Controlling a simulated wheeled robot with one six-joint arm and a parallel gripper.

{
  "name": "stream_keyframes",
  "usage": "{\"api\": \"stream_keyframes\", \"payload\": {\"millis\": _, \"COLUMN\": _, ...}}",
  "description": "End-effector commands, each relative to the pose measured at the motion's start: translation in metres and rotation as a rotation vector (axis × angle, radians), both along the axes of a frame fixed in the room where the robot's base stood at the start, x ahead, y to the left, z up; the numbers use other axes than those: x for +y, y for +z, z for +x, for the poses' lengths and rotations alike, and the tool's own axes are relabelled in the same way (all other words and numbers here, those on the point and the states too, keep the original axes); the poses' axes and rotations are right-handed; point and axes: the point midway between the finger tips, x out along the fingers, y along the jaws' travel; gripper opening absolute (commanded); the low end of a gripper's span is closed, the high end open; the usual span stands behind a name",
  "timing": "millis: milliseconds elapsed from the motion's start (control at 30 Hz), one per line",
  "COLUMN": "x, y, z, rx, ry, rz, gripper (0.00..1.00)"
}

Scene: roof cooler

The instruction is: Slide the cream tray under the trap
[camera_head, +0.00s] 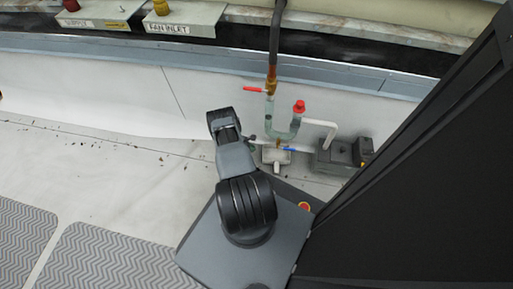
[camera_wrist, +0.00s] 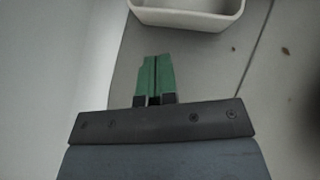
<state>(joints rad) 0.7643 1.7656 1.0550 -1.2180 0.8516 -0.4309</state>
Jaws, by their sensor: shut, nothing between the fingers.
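The cream tray (camera_head: 276,157) is a small open box on the roof floor near the wall. In the head view it shows just below the trap (camera_head: 269,118), a clear U-shaped pipe with a red cap; I cannot tell whether it is directly beneath. The wrist view shows the tray's near wall (camera_wrist: 188,21) at the top, its far part cut off. My gripper (camera_wrist: 155,57) has green fingers, shut and empty, pointing toward the tray with a gap between. In the head view my gripper (camera_head: 252,141) is small, left of the trap, partly hidden by my arm.
A red-handled valve (camera_head: 254,89) sits on the pipe above the trap, and a blue handle (camera_head: 291,149) is below it. A grey pump box (camera_head: 340,153) with a white pipe stands at right. Grey patterned mats (camera_head: 110,260) lie at lower left. Floor left of the trap holds only debris.

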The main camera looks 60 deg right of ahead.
Motion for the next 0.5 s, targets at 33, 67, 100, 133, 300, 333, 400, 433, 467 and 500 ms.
{"api": "stream_keyframes", "payload": {"millis": 33, "x": 0.006, "y": 0.013, "z": 0.007, "rx": 0.0, "ry": 0.004, "rz": 0.0, "gripper": 0.0}}
{"api": "stream_keyframes", "payload": {"millis": 67, "x": 0.009, "y": 0.019, "z": 0.011, "rx": 0.0, "ry": 0.006, "rz": 0.0, "gripper": 0.0}}
{"api": "stream_keyframes", "payload": {"millis": 100, "x": 0.013, "y": 0.025, "z": 0.015, "rx": 0.0, "ry": 0.004, "rz": 0.0, "gripper": 0.0}}
{"api": "stream_keyframes", "payload": {"millis": 133, "x": 0.015, "y": 0.029, "z": 0.017, "rx": 0.0, "ry": 0.002, "rz": 0.001, "gripper": 0.0}}
{"api": "stream_keyframes", "payload": {"millis": 300, "x": 0.028, "y": 0.05, "z": 0.031, "rx": 0.0, "ry": -0.006, "rz": 0.0, "gripper": 0.0}}
{"api": "stream_keyframes", "payload": {"millis": 333, "x": 0.03, "y": 0.053, "z": 0.033, "rx": 0.0, "ry": -0.006, "rz": 0.001, "gripper": 0.0}}
{"api": "stream_keyframes", "payload": {"millis": 400, "x": 0.035, "y": 0.059, "z": 0.038, "rx": 0.0, "ry": -0.007, "rz": 0.0, "gripper": 0.0}}
{"api": "stream_keyframes", "payload": {"millis": 433, "x": 0.037, "y": 0.061, "z": 0.04, "rx": 0.0, "ry": -0.007, "rz": 0.0, "gripper": 0.0}}
{"api": "stream_keyframes", "payload": {"millis": 467, "x": 0.038, "y": 0.063, "z": 0.042, "rx": 0.0, "ry": -0.007, "rz": 0.0, "gripper": 0.0}}
{"api": "stream_keyframes", "payload": {"millis": 500, "x": 0.04, "y": 0.065, "z": 0.043, "rx": 0.0, "ry": -0.006, "rz": 0.001, "gripper": 0.0}}
